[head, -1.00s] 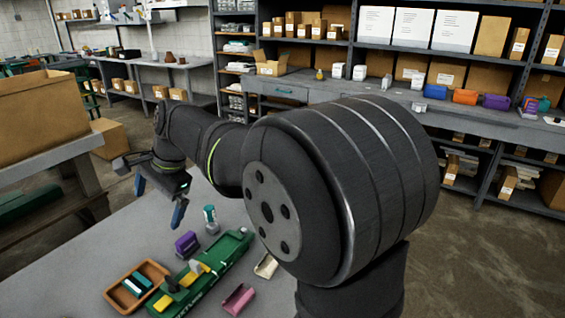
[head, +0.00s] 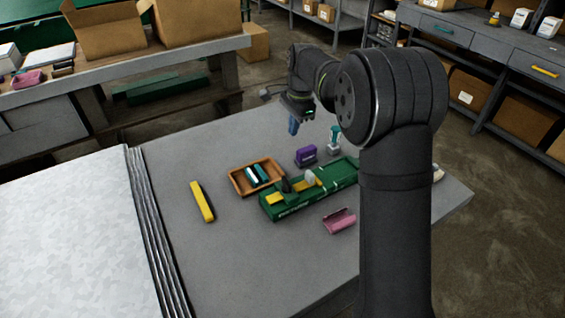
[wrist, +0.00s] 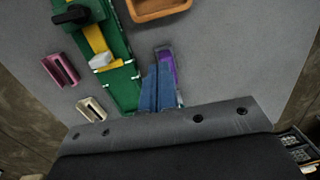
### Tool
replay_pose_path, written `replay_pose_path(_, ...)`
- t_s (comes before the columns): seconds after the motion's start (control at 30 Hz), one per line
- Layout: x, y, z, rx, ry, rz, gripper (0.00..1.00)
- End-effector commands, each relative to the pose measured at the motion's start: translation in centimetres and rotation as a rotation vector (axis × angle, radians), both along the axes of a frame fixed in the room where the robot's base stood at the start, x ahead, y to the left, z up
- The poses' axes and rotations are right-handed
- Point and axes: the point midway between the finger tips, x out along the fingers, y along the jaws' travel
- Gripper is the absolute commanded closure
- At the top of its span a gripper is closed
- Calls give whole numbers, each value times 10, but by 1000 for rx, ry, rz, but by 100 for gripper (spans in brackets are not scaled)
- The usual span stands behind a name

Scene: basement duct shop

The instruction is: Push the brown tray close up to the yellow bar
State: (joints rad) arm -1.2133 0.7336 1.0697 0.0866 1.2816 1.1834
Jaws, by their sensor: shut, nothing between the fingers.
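The brown tray (head: 264,188) lies on the grey table in the head view, with teal and white pieces inside. Part of it shows at the top of the wrist view (wrist: 160,17). The yellow bar (head: 202,202) lies to the left of the tray, with a gap of bare table between them. It is not in the wrist view. My gripper (head: 293,127) is above the table, beyond the tray and a little to its right. In the wrist view its blue fingers (wrist: 157,88) are together and empty, apart from the tray.
A green fixture (head: 310,190) with yellow parts lies right of the tray. A purple block (head: 306,155) stands behind it and a pink channel piece (head: 340,221) lies in front. The table around the yellow bar is clear.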

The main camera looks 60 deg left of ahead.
Motion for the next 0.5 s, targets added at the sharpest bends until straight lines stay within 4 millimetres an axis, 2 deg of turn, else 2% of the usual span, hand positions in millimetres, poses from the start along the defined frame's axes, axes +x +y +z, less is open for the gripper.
replay_pose_path(0.03,3,7,-16,-24,-11,-1,100)
replay_pose_path(0.13,8,17,-37,-57,-36,-4,100)
replay_pose_path(0.5,13,24,-74,-87,-58,-8,100)
